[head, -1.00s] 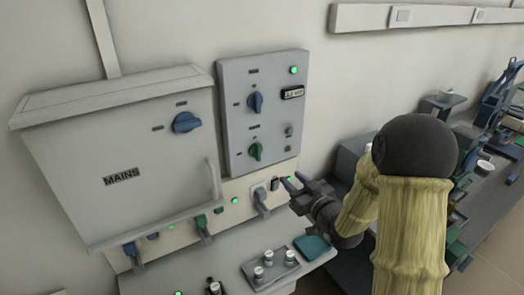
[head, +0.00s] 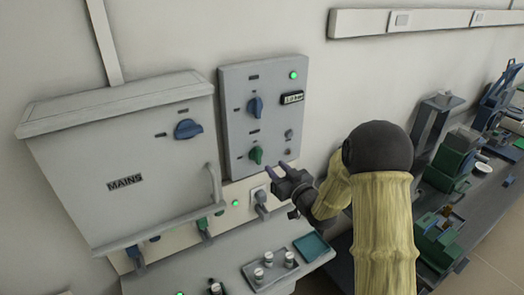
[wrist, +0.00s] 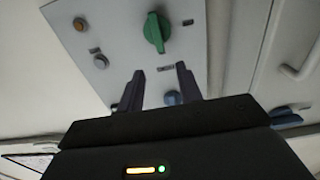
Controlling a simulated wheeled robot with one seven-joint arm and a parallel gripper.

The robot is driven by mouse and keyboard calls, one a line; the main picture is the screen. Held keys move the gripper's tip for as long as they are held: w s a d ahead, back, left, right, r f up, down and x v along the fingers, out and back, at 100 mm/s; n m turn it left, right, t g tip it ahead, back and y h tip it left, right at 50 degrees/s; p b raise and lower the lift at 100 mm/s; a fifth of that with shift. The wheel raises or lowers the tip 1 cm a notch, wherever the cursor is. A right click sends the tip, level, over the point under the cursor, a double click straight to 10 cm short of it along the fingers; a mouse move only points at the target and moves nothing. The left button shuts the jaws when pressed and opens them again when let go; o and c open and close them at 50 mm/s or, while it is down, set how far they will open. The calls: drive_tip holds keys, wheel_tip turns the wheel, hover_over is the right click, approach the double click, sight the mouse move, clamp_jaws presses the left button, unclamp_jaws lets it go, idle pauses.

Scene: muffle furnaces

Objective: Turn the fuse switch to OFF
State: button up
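A grey wall panel (head: 233,80) carries a blue rotary knob (head: 255,106) above a green rotary knob (head: 256,154). A separate MAINS box (head: 75,160) to the left has its own blue rotary switch (head: 188,129). The small labels are unreadable, so I cannot tell which knob is the fuse switch. My gripper (head: 276,168) is open and empty, just below and right of the green knob. In the wrist view the green knob (wrist: 156,32) shows beyond the open fingers (wrist: 160,80), and the blue knob (wrist: 172,97) is partly visible between them.
A green lamp (head: 293,75) is lit on the panel, above a small display (head: 292,98). The MAINS box's handle (head: 214,188) projects near the panel. Below, a bench holds a tray (head: 252,272) with several small jars and a teal pad (head: 311,246).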

sight(260, 151)
drive_tip(key=p+x, duration=0.3)
drive_tip(key=x, duration=0.6)
drive_tip(key=shift+w+a, duration=0.2)
drive_tip(key=shift+w, duration=0.05)
clamp_jaws()
